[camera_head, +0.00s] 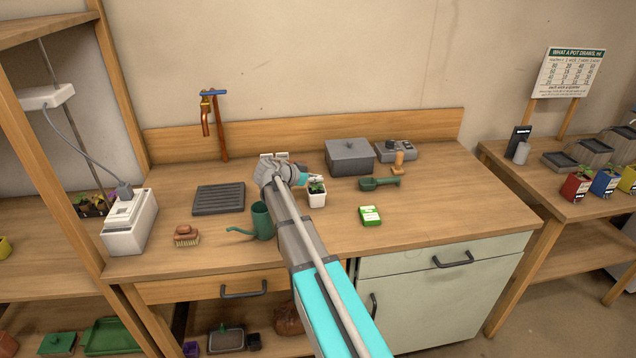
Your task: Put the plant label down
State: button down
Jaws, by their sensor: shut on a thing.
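My arm reaches over the wooden counter (335,262), and my gripper (306,179) is just above and behind a small white pot (317,199) holding a green seedling. My gripper is shut on a small pale piece, which I take to be the plant label (317,178). The label is very small here, and the jaws and leaves partly hide it. I cannot tell whether it touches the pot or the soil.
A green watering can (263,221) stands close left of my arm. A green seed packet (370,215), a green trowel (380,183) and a grey lidded box (349,157) are to the right. A ridged dark tray (218,199) lies left. The counter's front right is clear.

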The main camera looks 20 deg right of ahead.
jog(key=shift+f, duration=0.15)
jog(key=c, duration=0.8)
grip_release()
jog(key=shift+a+r+p, duration=0.4)
jog(key=shift+a+r, duration=0.05)
jog(key=shift+r, duration=0.05)
jog(key=shift+p+v, duration=2.25)
jog(key=shift+v, duration=3.2)
jog(key=shift+f, duration=0.1)
